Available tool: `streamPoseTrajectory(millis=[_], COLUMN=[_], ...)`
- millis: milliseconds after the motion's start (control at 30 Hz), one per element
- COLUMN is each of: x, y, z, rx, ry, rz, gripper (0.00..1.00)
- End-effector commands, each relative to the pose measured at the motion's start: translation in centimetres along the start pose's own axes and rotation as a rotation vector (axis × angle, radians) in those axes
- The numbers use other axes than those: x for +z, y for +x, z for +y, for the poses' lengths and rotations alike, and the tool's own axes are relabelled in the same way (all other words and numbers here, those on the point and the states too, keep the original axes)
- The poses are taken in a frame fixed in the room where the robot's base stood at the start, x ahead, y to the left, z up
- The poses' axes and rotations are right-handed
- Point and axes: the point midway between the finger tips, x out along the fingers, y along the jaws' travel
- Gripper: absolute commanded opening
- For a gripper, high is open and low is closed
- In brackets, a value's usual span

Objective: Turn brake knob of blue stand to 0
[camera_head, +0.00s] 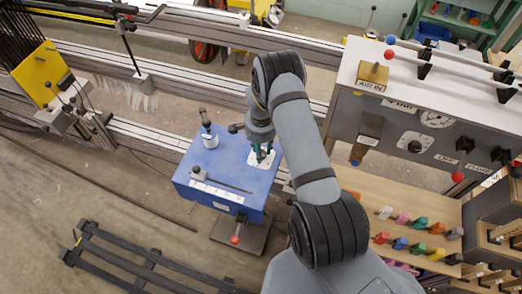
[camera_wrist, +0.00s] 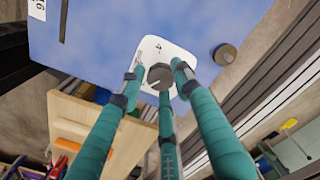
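The blue stand (camera_head: 232,176) is left of my arm in the head view, and its blue top (camera_wrist: 95,40) fills the upper wrist view. A white dial plate (camera_wrist: 152,50) on it carries small dark markings, too small to read surely. A dark faceted knob (camera_wrist: 160,76) with a light pointer mark sits on the plate. My gripper (camera_head: 263,154) points down over this plate. Its teal fingers (camera_wrist: 158,84) are spread and open, with the knob between their tips in the wrist view. I cannot tell whether they touch it. In the head view the fingers hide the knob.
A second round knob (camera_wrist: 225,54) lies close beside the plate. A grey control console (camera_head: 410,115) and a wooden board with coloured pieces (camera_head: 400,205) are to the right.

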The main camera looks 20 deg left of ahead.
Motion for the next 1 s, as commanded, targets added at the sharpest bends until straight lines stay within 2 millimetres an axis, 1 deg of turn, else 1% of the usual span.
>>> streamPoseTrajectory(millis=[33,400,467,1000], x=[0.0,0.1,0.11,0.22], y=[-0.01,-0.01,-0.01,0.01], z=[0.0,-0.02,-0.02,-0.03], rx=[0.0,0.001,0.001,0.001], ry=[0.0,-0.001,-0.001,-0.013], rz=[0.0,-0.001,-0.001,-0.002], gripper=[0.28,0.06,0.04,0.03])
